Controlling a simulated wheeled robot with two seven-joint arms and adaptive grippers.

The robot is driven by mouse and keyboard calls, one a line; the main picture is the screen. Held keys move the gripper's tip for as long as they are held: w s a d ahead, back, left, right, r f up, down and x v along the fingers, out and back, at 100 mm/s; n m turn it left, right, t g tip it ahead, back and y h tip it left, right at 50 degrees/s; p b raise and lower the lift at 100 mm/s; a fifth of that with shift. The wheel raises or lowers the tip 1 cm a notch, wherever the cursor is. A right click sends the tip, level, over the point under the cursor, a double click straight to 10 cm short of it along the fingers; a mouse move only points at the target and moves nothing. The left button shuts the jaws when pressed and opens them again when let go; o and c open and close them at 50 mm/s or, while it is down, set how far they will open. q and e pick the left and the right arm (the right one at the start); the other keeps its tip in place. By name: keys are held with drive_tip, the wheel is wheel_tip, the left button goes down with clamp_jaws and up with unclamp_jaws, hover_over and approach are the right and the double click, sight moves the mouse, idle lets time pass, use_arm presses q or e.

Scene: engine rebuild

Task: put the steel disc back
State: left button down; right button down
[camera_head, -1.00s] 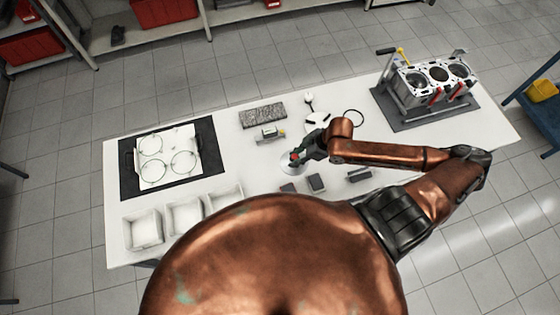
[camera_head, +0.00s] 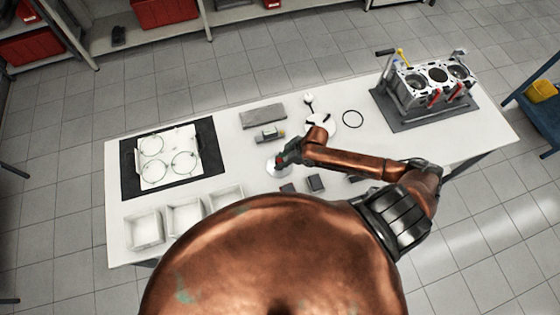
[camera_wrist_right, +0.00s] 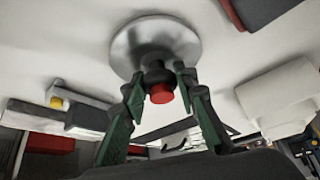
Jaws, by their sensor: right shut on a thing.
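The steel disc (camera_head: 271,169) is a round, shiny plate near the middle of the white table. In the right wrist view the disc (camera_wrist_right: 172,35) shows a dark knob (camera_wrist_right: 155,70) with a red end in its centre. My right gripper (camera_head: 283,160) has its green-padded fingers on both sides of this knob and is shut on it; the fingers (camera_wrist_right: 158,92) also show in the wrist view. I cannot tell whether the disc touches the table. My left gripper is not in view.
Behind are a grey slab (camera_head: 263,116) and a small device (camera_head: 269,135). Dark blocks (camera_head: 315,183) lie in front. White bins (camera_head: 143,229) stand front left; an engine block (camera_head: 437,80) stands back right.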

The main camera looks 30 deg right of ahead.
drive_tip(key=c, duration=1.5)
unclamp_jaws()
drive_tip(key=shift+f, duration=0.1)
drive_tip(key=shift+c, duration=0.2)
drive_tip(key=v, duration=1.2)
